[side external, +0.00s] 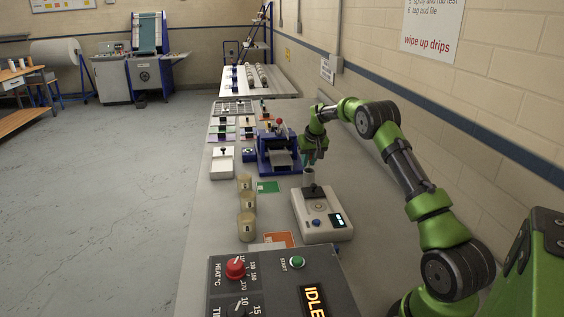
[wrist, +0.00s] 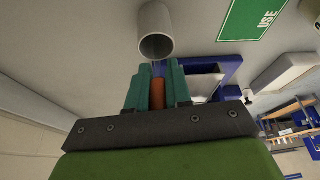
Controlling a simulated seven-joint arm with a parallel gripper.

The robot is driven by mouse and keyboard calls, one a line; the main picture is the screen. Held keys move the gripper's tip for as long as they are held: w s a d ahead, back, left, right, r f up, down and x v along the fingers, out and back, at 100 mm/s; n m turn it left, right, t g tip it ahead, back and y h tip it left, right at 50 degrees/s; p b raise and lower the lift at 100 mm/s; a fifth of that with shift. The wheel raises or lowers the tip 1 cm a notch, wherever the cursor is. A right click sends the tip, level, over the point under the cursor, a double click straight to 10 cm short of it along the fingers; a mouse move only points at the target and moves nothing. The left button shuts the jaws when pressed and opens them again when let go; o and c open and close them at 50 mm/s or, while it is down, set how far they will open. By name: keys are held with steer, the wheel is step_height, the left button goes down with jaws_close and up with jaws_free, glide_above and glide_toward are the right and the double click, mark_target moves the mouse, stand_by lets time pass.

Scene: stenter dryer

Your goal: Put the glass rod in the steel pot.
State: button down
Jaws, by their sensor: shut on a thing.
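My gripper (side external: 314,157) is above the pot, pointing down. In the wrist view my gripper (wrist: 157,80) has teal fingers shut on a slim thing with an orange-brown part, which I take to be the glass rod (wrist: 157,93). Its clear part is hard to make out, and I cannot tell whether its tip is over the pot's mouth.
The white device (side external: 322,225) has a knob and a display. Several beige beakers (side external: 246,227) stand to its left. A green card (side external: 267,187) and an orange card (side external: 278,240) lie nearby. A blue press (side external: 279,157) stands behind; a control panel (side external: 275,285) fills the front.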

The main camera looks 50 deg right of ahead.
steer(key=c, duration=1)
jaws_free()
steer(key=shift+o, duration=0.7)
steer(key=o, duration=0.3)
steer(key=shift+r, duration=3)
